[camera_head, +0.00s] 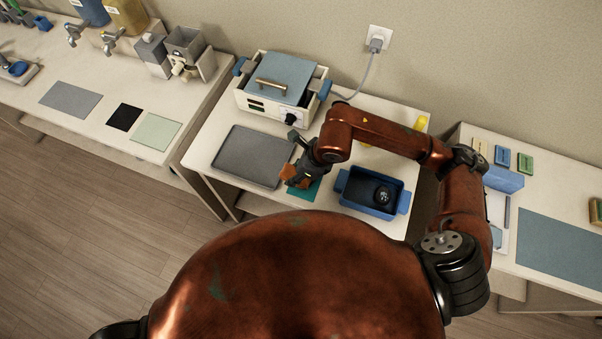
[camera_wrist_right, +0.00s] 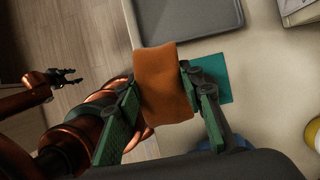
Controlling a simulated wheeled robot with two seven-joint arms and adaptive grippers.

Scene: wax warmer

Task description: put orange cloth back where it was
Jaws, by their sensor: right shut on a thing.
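The orange cloth (camera_head: 288,172) hangs from my right gripper (camera_head: 294,168), which is shut on it near the front edge of the middle table. In the right wrist view the folded orange cloth (camera_wrist_right: 163,90) sits between the green-lined fingers. A teal mat (camera_head: 304,191) lies on the table just beside and partly behind the gripper; it also shows in the right wrist view (camera_wrist_right: 213,75). The cloth appears held above the table edge, left of the mat in the wrist view. My left gripper (camera_wrist_right: 72,77) is away over the floor, its fingers apart and empty.
A grey tray (camera_head: 250,155) lies left of the gripper. The wax warmer (camera_head: 268,106) is behind, with a cord to the wall. A yellow item (camera_head: 421,124) stands at the back right.

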